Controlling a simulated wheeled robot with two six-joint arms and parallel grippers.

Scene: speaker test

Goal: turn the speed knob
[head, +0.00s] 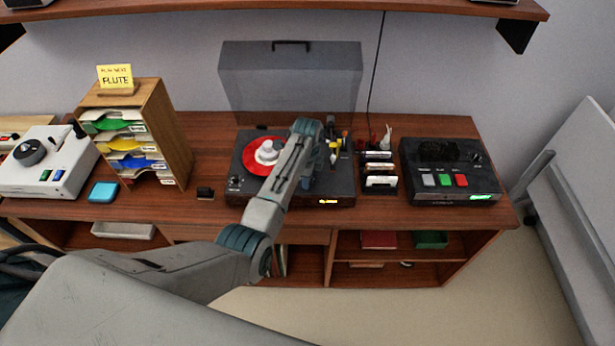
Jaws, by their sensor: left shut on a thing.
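A black record player (340,190) stands in the middle of the sideboard with its smoky lid (290,75) raised. A red record with a white centre (265,155) lies on it. A small knob with a pale dial (235,183) sits at its front left corner, clear of my arm. My right gripper is not in view.
A wooden letter rack (160,125) and a white device (50,165) stand left. A small card rack (380,170) and a black box with coloured buttons (448,172) stand right. A shelf (280,9) hangs above.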

